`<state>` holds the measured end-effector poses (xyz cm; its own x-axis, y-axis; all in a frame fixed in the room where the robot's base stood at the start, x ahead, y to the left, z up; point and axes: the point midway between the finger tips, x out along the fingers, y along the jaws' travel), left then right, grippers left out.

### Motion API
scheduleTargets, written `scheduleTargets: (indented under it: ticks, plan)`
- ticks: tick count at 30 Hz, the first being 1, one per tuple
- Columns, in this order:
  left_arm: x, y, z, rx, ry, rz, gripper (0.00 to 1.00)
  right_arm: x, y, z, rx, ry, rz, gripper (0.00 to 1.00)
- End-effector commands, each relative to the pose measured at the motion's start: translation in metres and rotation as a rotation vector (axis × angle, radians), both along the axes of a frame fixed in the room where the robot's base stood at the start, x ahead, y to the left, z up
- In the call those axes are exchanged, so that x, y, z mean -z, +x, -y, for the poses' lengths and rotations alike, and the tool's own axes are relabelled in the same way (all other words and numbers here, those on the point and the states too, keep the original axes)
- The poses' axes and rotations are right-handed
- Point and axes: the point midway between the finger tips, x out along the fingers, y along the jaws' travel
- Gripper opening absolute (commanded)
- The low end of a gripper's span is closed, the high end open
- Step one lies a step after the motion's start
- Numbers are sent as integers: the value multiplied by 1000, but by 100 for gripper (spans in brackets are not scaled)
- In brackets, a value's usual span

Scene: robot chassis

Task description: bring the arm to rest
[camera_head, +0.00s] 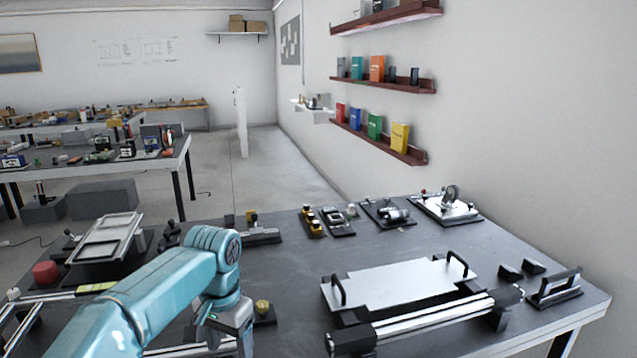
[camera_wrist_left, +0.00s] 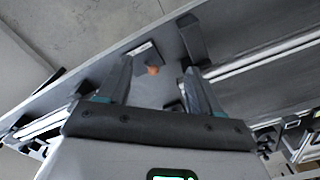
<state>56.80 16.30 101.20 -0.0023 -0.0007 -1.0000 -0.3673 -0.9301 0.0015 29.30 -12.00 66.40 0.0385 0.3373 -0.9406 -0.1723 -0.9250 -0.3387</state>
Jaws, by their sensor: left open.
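My left arm (camera_head: 165,285), teal and bent, reaches in from the lower left of the head view over the near part of the grey workbench (camera_head: 430,245). Its wrist points down at the bottom of that view, and its fingers are cut off or hidden there. In the left wrist view my left gripper (camera_wrist_left: 157,72) is open, with its two dark fingers apart and nothing held between them. A small orange-brown knob (camera_wrist_left: 153,70) shows beyond the fingers, on the bench surface. My right gripper is in neither view.
A metal plate with two black handles (camera_head: 400,284) lies right of the arm, behind a rail with a silver rod (camera_head: 435,318). A yellow knob (camera_head: 262,307) stands close beside my wrist. Several small fixtures line the bench's back edge. Bare bench lies between them and the plate.

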Motion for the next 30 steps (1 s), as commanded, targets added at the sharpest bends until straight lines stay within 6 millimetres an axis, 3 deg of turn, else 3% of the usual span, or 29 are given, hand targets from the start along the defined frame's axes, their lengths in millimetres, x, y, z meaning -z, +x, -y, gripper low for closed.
scheduleTargets:
  ticks: [11,17,20,21,24,27,30]
  plan:
    - [113,-4,17,-14,-96,-19,65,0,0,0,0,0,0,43]
    - [196,-36,30,-70,-182,-37,65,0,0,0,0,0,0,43]
    - [250,-74,37,-137,-244,-51,65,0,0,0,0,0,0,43]
    - [274,-96,41,-180,-272,-59,65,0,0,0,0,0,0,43]
    - [318,-157,46,-302,-325,-70,65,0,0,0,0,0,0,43]
    - [339,-212,47,-415,-346,-71,65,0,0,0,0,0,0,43]
    - [346,-250,46,-494,-349,-68,65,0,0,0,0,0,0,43]
